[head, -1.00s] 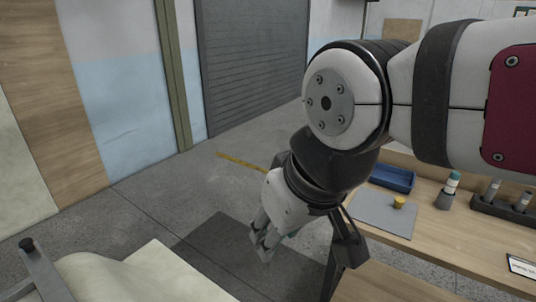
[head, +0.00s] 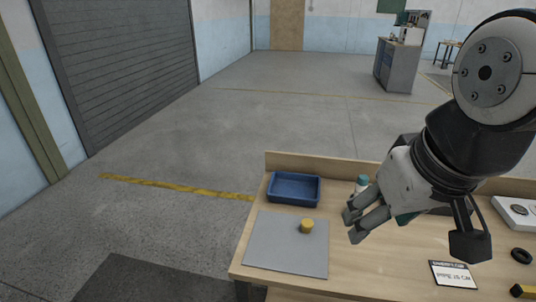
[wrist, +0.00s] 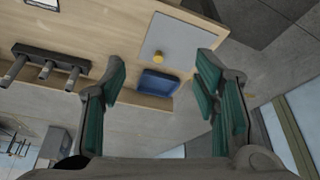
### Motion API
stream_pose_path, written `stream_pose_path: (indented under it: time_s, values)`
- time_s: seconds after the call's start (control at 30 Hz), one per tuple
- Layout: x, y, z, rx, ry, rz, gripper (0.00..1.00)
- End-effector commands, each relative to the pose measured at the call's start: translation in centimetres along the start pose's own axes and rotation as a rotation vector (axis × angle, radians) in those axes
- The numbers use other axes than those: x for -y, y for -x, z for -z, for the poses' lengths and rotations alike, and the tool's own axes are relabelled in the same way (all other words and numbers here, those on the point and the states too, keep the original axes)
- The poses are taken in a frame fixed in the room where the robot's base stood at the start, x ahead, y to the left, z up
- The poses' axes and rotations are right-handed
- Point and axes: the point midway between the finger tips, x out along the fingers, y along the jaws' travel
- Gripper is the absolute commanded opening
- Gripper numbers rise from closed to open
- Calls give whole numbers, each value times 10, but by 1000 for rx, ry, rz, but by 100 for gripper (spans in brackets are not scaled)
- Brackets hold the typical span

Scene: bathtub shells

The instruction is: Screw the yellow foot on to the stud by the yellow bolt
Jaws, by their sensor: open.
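The yellow foot (head: 306,226) is a small yellow cylinder standing on a grey mat (head: 270,254) on the wooden table. It also shows in the wrist view (wrist: 158,57), on the mat beyond my fingers. My gripper (head: 350,222) is open and empty, in the air to the right of the foot in the head view. In the wrist view its green-padded fingers (wrist: 162,88) are spread wide, apart from the foot. Neither the stud nor the yellow bolt can be made out in the current views.
A blue tray (head: 294,189) sits behind the mat. A bottle with a teal cap (head: 361,184) stands partly behind my gripper. A label card (head: 453,274), a black ring (head: 521,256) and a yellow-and-black object (head: 522,291) lie at the right. Open floor lies beyond the table.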

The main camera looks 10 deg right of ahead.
Motion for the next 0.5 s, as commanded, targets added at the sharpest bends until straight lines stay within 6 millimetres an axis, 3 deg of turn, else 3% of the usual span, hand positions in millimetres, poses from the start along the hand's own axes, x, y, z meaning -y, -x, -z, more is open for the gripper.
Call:
stream_pose_path:
  time_s: [0.27,0.5]
  values:
    - [-3,-56,83,126,127,11,56]
    - [-5,-134,146,231,246,38,56]
